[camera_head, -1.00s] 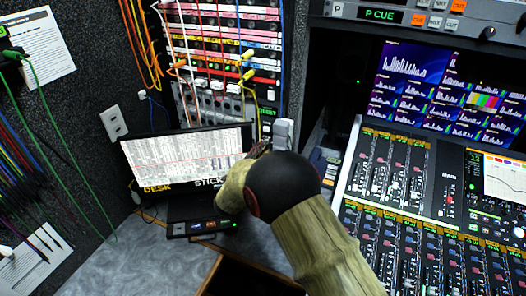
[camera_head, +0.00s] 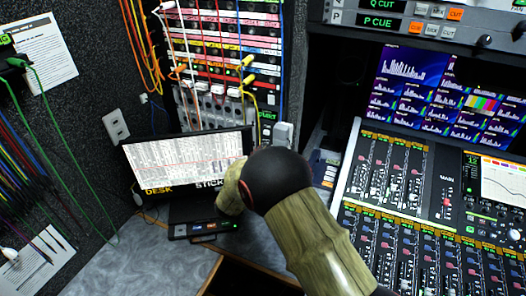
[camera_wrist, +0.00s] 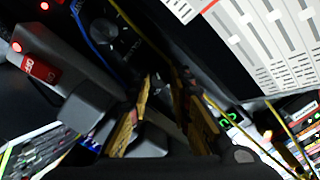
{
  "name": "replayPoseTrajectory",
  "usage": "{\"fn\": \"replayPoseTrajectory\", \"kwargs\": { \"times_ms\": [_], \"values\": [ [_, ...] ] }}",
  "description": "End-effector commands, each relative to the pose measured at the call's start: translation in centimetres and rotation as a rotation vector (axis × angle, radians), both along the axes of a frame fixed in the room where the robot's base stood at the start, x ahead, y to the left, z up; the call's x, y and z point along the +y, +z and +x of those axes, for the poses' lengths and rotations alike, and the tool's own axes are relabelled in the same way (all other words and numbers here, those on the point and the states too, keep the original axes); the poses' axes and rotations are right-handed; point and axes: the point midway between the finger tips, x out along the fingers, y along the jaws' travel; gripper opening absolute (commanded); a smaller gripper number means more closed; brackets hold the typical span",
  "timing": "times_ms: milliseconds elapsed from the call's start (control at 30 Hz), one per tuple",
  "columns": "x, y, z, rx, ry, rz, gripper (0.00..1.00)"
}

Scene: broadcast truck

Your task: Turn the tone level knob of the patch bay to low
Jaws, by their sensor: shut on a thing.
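The patch bay (camera_head: 228,62) stands at the back in the head view, with coloured label rows, cables and a lower grey strip of knobs. In the wrist view, the two tan fingers of my gripper (camera_wrist: 166,78) stand on either side of a dark, shadowed part and are closed on it. That part appears to be the tone level knob, but the fingers and shadow hide its shape and pointer. A dark round fitting (camera_wrist: 130,44) shows just beyond the fingertips. In the head view, my own arm covers the gripper and its contact.
A monitor (camera_head: 188,163) stands left of my arm, with a small black unit (camera_head: 203,229) below it. A mixing console (camera_head: 430,210) fills the right. Blue and yellow cables (camera_wrist: 88,38) run close to the fingers. Bare desk (camera_head: 140,262) shows at front left.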

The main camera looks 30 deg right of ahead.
Motion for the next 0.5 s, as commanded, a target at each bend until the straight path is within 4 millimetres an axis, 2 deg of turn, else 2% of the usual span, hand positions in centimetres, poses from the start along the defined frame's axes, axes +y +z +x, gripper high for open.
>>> {"fn": "replayPoseTrajectory", "kwargs": {
  "times_ms": [500],
  "values": [
    [0.02, 0.02, -0.04, 0.321, 0.001, -0.246, 0.00]
  ]
}}
